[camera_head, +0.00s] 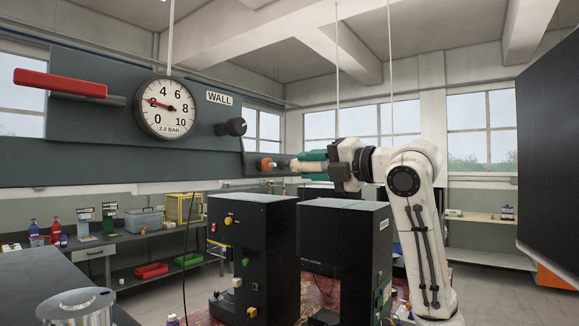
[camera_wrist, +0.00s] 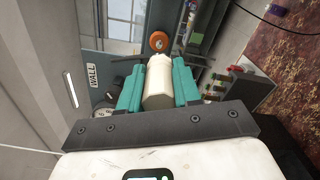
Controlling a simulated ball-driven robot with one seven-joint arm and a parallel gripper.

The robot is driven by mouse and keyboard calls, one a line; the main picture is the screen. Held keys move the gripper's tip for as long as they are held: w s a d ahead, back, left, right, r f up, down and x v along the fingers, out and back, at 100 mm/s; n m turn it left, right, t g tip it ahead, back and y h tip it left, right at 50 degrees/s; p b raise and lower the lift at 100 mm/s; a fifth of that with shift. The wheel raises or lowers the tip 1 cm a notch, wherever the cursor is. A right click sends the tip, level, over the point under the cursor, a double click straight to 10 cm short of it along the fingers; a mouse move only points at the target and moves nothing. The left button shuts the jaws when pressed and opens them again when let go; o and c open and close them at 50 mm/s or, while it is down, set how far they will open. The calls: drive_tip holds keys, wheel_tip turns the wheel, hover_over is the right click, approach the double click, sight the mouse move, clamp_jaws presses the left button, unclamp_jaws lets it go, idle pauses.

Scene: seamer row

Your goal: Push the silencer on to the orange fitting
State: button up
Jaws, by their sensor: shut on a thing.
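My gripper (camera_head: 309,161) has teal fingers and is shut on the silencer, a cream-coloured cylinder (camera_head: 302,166). In the wrist view the silencer (camera_wrist: 158,82) lies between the two teal fingers, its narrower end pointing away from my gripper. The orange fitting (camera_head: 266,164) is on the grey panel, just left of the silencer in the head view. In the wrist view the orange fitting (camera_wrist: 159,41) is just beyond the silencer's far end. A pale tip shows between the two in the head view. I cannot tell whether they touch.
The grey panel carries a pressure gauge (camera_head: 166,108), a red-handled lever (camera_head: 60,83), a black knob (camera_head: 231,127) and a WALL label (camera_head: 219,98). Dark machine boxes (camera_head: 253,250) stand below my gripper. A bench (camera_head: 140,235) with bottles and boxes runs behind at left.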

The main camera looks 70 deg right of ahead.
sight(275, 165)
drive_tip(key=shift+w, duration=0.1)
drive_tip(key=shift+w, duration=0.25)
drive_tip(key=shift+p+x, duration=0.6)
drive_tip(key=shift+x, duration=2.05)
drive_tip(key=shift+b, duration=0.4)
idle(0.6)
drive_tip(key=shift+w+d, duration=0.15)
drive_tip(key=shift+w, duration=0.25)
drive_tip(key=o, duration=1)
drive_tip(key=shift+o, duration=0.2)
